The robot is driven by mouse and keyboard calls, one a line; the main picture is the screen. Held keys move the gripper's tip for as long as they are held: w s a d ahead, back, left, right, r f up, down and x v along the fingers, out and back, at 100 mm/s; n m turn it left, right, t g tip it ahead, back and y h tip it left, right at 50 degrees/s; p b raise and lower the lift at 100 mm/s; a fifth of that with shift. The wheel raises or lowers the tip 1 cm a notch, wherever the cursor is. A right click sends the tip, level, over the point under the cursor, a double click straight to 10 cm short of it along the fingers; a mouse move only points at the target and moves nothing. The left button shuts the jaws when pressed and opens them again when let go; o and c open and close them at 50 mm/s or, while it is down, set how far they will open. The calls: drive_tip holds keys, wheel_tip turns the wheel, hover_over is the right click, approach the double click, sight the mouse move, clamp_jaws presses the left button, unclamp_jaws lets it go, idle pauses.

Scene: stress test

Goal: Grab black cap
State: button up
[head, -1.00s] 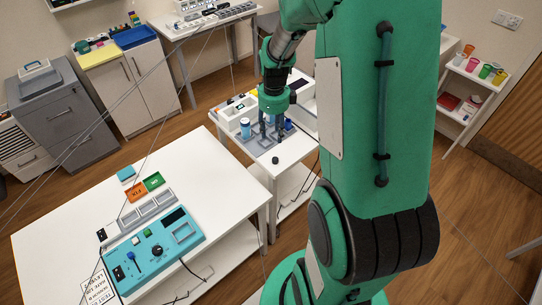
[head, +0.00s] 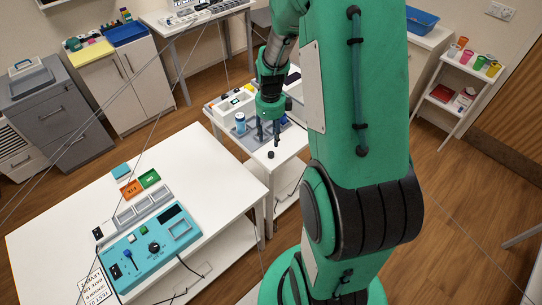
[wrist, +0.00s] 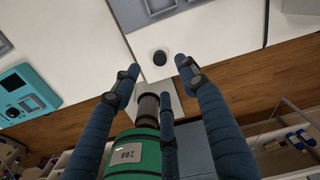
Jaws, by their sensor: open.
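The black cap (head: 271,155) is a small dark round piece on the white table near its front corner. In the wrist view the cap (wrist: 160,58) lies just beyond the fingertips, roughly midway between them, with bare white table around it. My gripper (head: 268,137) points down over the table, just behind the cap in the head view. In the wrist view my gripper (wrist: 157,66) has its blue fingers spread apart with nothing between them. I cannot tell its exact height above the table.
A blue-white container (head: 240,124) stands left of my gripper, by a grey tray (wrist: 150,8). A larger white table (head: 60,215) with a teal control box (head: 135,262) is at the front left. The table around the cap is clear.

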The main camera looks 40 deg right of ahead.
sight(271, 153)
drive_tip(key=shift+f, duration=1.9)
drive_tip(key=shift+f+b, duration=0.1)
drive_tip(key=shift+b, duration=0.2)
drive_tip(key=shift+s+a+f+b, duration=0.1)
drive_tip(key=shift+f+b, duration=0.1)
drive_tip(key=shift+f, duration=0.65)
drive_tip(key=shift+s+d+f+b, duration=0.1)
drive_tip(key=shift+f+b, duration=0.1)
drive_tip(key=shift+f, duration=0.6)
drive_tip(key=shift+s+a+f+b, duration=0.1)
drive_tip(key=shift+f+b, duration=0.1)
drive_tip(key=shift+f, duration=0.65)
drive_tip(key=c, duration=0.8)
